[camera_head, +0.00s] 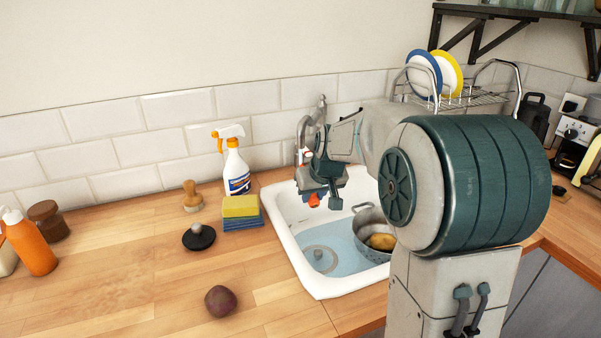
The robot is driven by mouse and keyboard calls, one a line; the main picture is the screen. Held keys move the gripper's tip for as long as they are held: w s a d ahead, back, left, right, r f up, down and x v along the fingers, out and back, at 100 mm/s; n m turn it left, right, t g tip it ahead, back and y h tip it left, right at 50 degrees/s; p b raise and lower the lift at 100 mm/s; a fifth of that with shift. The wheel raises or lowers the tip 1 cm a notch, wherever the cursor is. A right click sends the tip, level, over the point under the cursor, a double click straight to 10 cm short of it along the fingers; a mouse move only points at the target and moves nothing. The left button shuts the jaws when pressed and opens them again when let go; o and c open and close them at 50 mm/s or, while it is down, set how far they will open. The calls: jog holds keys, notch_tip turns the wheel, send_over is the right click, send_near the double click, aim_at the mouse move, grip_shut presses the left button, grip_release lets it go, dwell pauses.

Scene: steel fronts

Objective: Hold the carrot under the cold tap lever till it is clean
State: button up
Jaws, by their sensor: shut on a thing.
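My gripper (318,186) is over the back left part of the white sink (307,276), close to the tap. It is shut on the carrot (314,200), of which only a small orange part shows below the fingers. The grey metal tap (302,128) stands at the back of the sink, partly behind my gripper. Its cold lever cannot be told apart clearly from here. Whether water runs onto the carrot, and whether dirt is on it, is too small to tell.
A pot (365,222) with a yellowish thing inside stands in the sink's water. Sponges (241,212), a spray bottle (236,168), a black stopper (198,237) and a dark round vegetable (220,301) are on the counter left of the sink. A dish rack (476,97) stands behind.

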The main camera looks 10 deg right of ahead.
jog(key=s+d+b, duration=0.1)
jog(key=s+b, duration=0.1)
jog(key=s, duration=0.4)
jog(key=shift+s, duration=0.15)
